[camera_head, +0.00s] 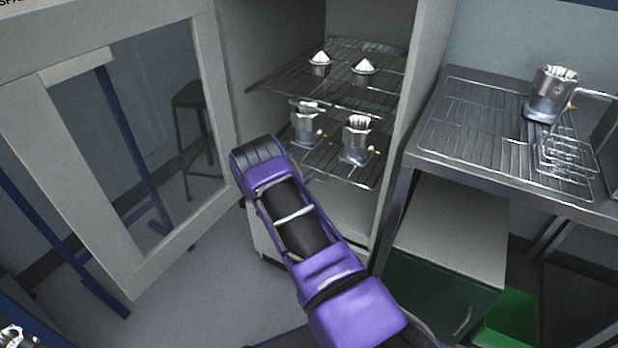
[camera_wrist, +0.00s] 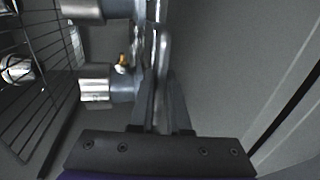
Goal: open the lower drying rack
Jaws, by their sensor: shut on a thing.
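The lower drying rack (camera_head: 362,179) is a wire shelf inside the open cabinet, below the upper rack (camera_head: 345,82). Two silver housings, a left one (camera_head: 306,125) and a right one (camera_head: 357,140), stand upright on it. My purple and black arm hides its front left part. In the wrist view my gripper (camera_wrist: 162,85) is shut on a silver bar (camera_wrist: 163,48) at the lower rack's front. A housing (camera_wrist: 100,90) shows just left of the fingers. The fingertips are hidden in the head view.
The cabinet's glazed door (camera_head: 150,130) stands open at left. The upper rack holds two small pointed parts (camera_head: 364,68). At right, a metal table (camera_head: 430,160) carries a wire rack and another housing (camera_head: 551,94). A green bin (camera_head: 508,318) is below.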

